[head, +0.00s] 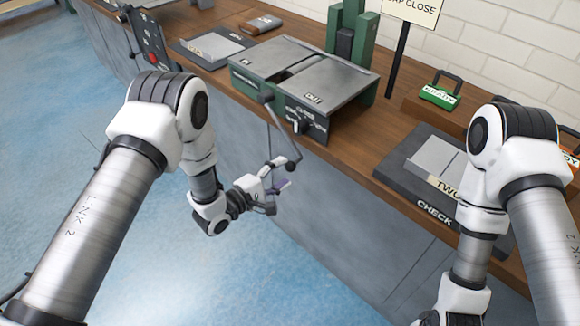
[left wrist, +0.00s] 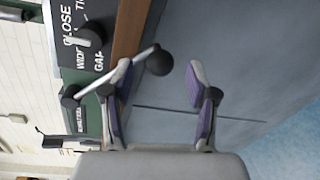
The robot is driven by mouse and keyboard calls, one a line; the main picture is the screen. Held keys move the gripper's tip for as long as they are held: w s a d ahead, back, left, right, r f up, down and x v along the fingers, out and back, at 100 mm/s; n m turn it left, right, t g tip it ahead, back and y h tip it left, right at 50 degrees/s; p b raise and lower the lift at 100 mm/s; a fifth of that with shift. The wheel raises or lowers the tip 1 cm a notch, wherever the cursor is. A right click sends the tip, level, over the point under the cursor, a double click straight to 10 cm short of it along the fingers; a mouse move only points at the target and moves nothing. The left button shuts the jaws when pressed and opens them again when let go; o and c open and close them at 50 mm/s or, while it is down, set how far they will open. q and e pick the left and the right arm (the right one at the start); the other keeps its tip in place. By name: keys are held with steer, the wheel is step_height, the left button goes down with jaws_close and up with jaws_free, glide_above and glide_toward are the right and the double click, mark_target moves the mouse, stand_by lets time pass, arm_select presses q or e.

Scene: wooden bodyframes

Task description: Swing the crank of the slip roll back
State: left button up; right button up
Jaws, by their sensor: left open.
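The slip roll is a green machine with a grey top (head: 335,82) at the bench's front edge. My left gripper (head: 283,176) is open and empty beside that knob. In the left wrist view the knob (left wrist: 160,61) shows between the two fingertips of my left gripper (left wrist: 160,72), and the rod passes behind one finger. Contact cannot be told. My right gripper is out of view.
A dark knob (head: 301,126) sits on the slip roll's front panel. A dark mat marked CHECK (head: 405,190) with a grey plate lies to the right. A sign on a post (head: 397,62) stands behind. Blue floor (head: 60,130) in front of the bench is clear.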

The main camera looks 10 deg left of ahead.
arm_select(q)
steer(key=v, duration=0.7)
steer(key=shift+s+a, duration=0.25)
steer(key=shift+s, duration=0.05)
steer(key=shift+r, duration=0.15)
